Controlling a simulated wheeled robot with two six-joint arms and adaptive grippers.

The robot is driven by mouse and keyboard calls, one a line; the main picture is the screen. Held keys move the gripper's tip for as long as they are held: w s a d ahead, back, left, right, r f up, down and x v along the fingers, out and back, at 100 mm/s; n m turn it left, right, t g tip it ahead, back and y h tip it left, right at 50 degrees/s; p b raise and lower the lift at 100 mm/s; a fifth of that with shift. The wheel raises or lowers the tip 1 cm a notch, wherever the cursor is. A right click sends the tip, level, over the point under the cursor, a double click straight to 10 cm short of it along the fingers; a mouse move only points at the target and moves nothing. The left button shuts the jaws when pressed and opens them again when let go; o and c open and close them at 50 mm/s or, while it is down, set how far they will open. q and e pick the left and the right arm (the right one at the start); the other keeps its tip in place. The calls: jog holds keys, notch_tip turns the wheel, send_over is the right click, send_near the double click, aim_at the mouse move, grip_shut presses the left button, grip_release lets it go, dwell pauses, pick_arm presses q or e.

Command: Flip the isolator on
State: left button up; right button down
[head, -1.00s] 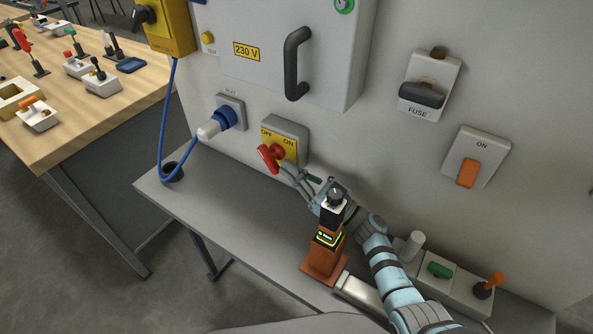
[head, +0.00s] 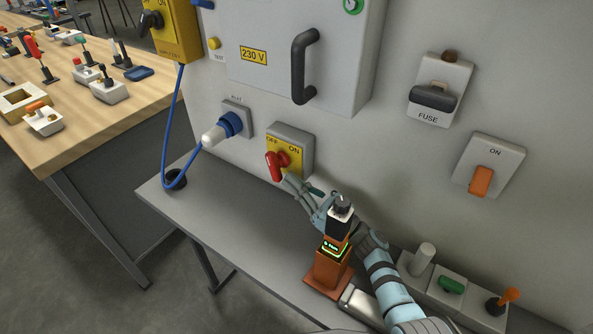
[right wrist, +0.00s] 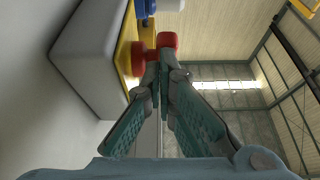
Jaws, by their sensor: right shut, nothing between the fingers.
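The isolator (head: 303,142) is a grey box on the wall with a yellow plate marked OFF on the left and ON on the right. In the right wrist view the fingertips (right wrist: 160,66) are close against the red handle (right wrist: 138,58); contact is unclear. My left gripper is not in view.
An orange device with a green display (head: 328,268) stands on the grey shelf (head: 230,222), close to my right forearm. A blue plug (head: 229,124) and cable are to the left. A fuse holder (head: 440,92) and an orange switch (head: 482,180) are to the right.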

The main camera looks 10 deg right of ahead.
dwell(0.3)
notch_tip(320, 180, up, 10)
dwell(0.4)
dwell(0.4)
